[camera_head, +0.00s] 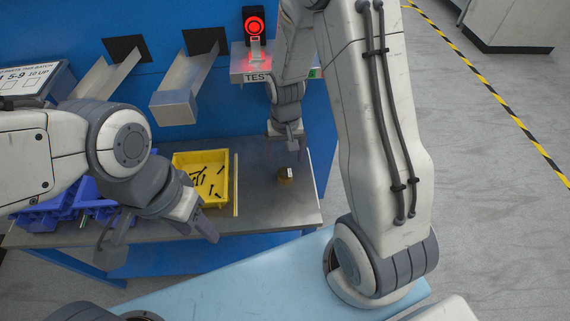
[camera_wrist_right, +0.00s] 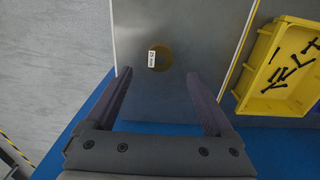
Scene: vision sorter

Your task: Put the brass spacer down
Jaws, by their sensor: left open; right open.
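The brass spacer (camera_head: 285,178) is a short round piece with a white label, on the steel bench top (camera_head: 255,205) near its right end. In the right wrist view the spacer (camera_wrist_right: 163,62) shows just beyond and between the fingertips, its label facing the camera. My right gripper (camera_head: 287,138) is open and empty, apart from the spacer; its spread fingers (camera_wrist_right: 160,80) show in the wrist view. My left gripper (camera_head: 160,243) is open and empty over the bench's front edge, left of the spacer.
A yellow bin (camera_head: 228,205) of dark bolts stands left of the spacer; it also shows in the wrist view (camera_wrist_right: 246,104). Blue bins (camera_head: 40,222) are at the far left. Behind are metal chutes (camera_head: 175,106) and a test shelf (camera_head: 243,76) with a red-lit sign (camera_head: 254,25). The bench around the spacer is clear.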

